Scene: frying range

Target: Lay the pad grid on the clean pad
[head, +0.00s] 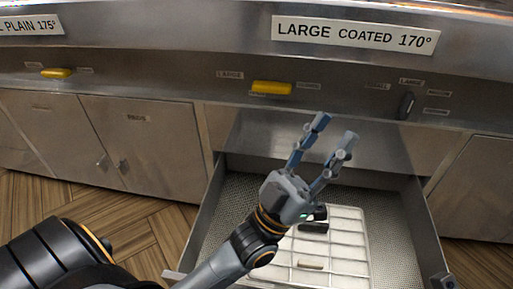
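The white pad grid (351,230) lies in an open metal drawer, its square openings facing up. A dark bar (313,228) and a small tan bar (311,265) show on it. A pale surface shows through the grid; I cannot tell whether it is the clean pad. My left gripper (334,130) is above the drawer, its two fingers apart and pointing to the back, with nothing between them. Its wrist hides the grid's left part. My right gripper is not in view.
The drawer (205,234) has a perforated floor, with bare room left of the grid. Closed cabinet doors (141,143) stand left.

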